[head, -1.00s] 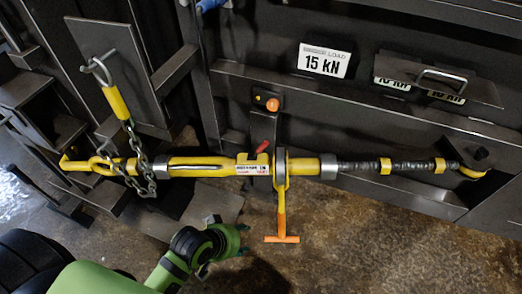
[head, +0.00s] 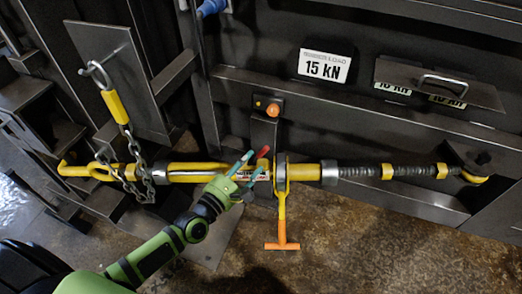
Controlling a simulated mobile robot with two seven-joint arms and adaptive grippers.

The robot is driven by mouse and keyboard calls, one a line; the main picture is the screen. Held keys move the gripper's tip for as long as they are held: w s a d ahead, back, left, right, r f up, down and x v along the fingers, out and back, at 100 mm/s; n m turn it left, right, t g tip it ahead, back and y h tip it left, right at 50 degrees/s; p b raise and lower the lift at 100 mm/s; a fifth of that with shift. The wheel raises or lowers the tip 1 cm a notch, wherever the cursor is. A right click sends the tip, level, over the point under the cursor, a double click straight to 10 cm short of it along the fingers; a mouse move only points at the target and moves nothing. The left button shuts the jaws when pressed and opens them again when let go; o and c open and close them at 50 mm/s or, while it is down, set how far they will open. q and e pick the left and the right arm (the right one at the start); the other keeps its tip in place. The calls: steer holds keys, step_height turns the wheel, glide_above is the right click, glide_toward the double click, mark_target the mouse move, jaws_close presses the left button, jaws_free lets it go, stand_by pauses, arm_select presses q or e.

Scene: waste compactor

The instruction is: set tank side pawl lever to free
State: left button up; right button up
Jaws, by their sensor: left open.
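A yellow ratchet turnbuckle (head: 308,173) lies level across the dark steel frame. A small red lever (head: 263,152) stands tilted up at its middle, just left of the ratchet ring; it looks like the pawl lever. A handle with an orange T-grip (head: 282,246) hangs down from the ring. My left gripper (head: 246,164) is open, its fingers pointing up and right. In the picture its fingertips lie just left of the red lever; whether they touch it I cannot tell. The gripper hides part of the body and its label. My right gripper is not in view.
A chain (head: 139,180) with a yellow-sleeved hook (head: 114,105) hangs at the left. An orange knob (head: 273,109) sits on a bracket above the ring. A 15 kN sign (head: 324,66) and a handled plate (head: 440,82) are behind. The floor at lower right is clear.

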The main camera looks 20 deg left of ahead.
mark_target(260, 152)
arm_select(q)
steer(key=x, duration=0.6)
steer(key=shift+w+d, duration=0.15)
jaws_close()
